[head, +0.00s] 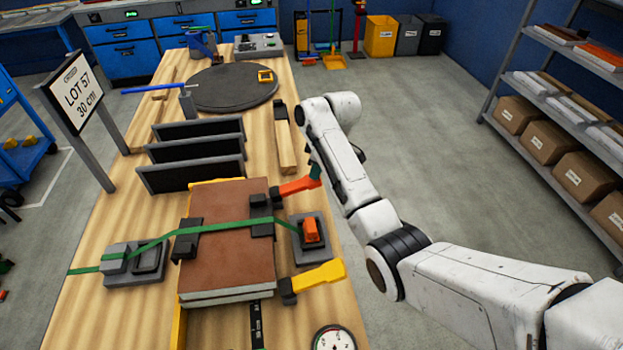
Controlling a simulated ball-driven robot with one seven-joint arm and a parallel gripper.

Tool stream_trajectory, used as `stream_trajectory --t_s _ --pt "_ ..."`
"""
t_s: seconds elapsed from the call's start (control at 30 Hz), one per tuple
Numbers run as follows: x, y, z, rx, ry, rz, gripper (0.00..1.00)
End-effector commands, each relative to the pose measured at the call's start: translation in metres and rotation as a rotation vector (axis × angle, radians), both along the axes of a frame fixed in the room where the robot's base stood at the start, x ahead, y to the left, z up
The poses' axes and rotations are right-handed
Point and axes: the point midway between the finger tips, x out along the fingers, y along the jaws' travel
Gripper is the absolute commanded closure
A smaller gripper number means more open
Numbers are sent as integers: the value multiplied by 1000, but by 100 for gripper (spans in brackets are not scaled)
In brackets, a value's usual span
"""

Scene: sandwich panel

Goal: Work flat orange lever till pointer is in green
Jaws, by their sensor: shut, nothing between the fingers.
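A flat orange lever (311,230) lies on a grey buckle plate (304,254) at the right side of the panel stack. A green strap (213,226) runs across the brown panel stack (230,265) to this buckle. A round white gauge (334,340) is cut off by the bottom edge; its pointer and any green zone cannot be read. My gripper (315,172) points down below my white wrist, partly hidden by it. It is shut and empty, just beyond the orange lever in the picture and near a red-orange clamp handle (297,186); contact with that handle cannot be judged.
A yellow-orange clamp handle (320,276) sticks out right, nearer than the lever. Another grey buckle (133,262) holds the strap at left. Black upright slats (196,155) and a dark round turntable (232,90) stand farther back on the wooden bench.

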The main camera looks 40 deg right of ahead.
Motion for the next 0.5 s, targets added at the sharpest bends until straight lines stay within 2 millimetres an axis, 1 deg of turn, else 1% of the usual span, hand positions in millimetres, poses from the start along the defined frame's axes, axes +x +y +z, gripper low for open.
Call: stream_trajectory --t_s 0.13,0.23,0.5 --pt "0 0 -1 0 1 0 100" --pt "0 0 -6 1 1 -1 100" --pt "0 0 -34 1 2 0 100"
